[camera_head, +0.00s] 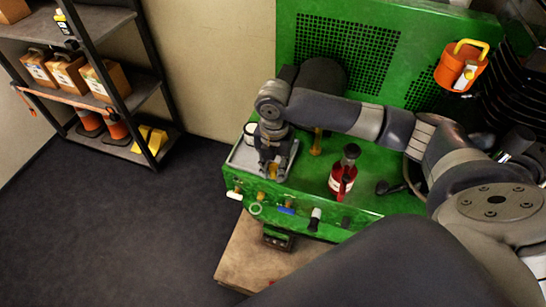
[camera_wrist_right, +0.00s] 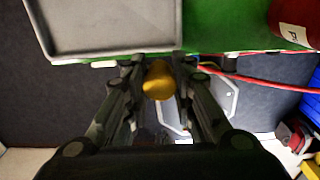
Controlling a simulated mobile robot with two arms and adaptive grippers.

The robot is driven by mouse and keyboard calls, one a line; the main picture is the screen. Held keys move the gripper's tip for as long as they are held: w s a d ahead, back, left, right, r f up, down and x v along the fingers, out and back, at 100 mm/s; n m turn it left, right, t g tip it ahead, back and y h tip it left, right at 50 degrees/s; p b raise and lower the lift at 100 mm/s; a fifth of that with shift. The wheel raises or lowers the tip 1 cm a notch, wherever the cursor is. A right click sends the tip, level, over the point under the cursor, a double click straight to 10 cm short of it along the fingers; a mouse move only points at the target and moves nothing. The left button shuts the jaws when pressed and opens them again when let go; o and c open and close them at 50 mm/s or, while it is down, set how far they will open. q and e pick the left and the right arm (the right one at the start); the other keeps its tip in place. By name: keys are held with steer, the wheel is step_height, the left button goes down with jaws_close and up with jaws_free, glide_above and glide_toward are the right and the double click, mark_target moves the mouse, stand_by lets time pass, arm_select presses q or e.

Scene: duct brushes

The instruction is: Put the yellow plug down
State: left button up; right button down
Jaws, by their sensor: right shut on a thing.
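The yellow plug (camera_wrist_right: 157,81) sits between the fingertips of my right gripper (camera_wrist_right: 159,75) in the right wrist view, and the fingers are shut on it. In the head view my right gripper (camera_head: 275,168) points down over the front left of the green machine, with a bit of yellow between its fingers. A grey tray (camera_wrist_right: 110,28) lies just beyond the plug in the right wrist view. In the head view the tray (camera_head: 240,158) is partly hidden by the gripper. I cannot tell whether the plug touches anything below. My left gripper is not in view.
A red bottle (camera_head: 341,178) stands on the green machine's ledge (camera_head: 385,205), right of the gripper. A yellow fitting (camera_head: 316,142) stands behind. Several small coloured fittings line the front edge. An orange container (camera_head: 462,70) hangs on the back panel. Shelves (camera_head: 95,90) stand at left.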

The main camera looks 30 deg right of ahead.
steer(key=w+d, duration=0.1)
steer(key=w, duration=0.2)
steer(key=w+d, duration=0.1)
steer(key=w, duration=0.1)
steer(key=shift+d+f, duration=0.35)
steer(key=shift+f+p, duration=0.4)
steer(key=shift+f, duration=1.3)
steer(key=shift+f, duration=0.15)
steer(key=c, duration=1.3)
jaws_free()
steer(key=shift+c, duration=0.2)
step_height(320, 180, up, 12)
steer(key=shift+r+b, duration=0.2)
steer(key=shift+b, duration=0.25)
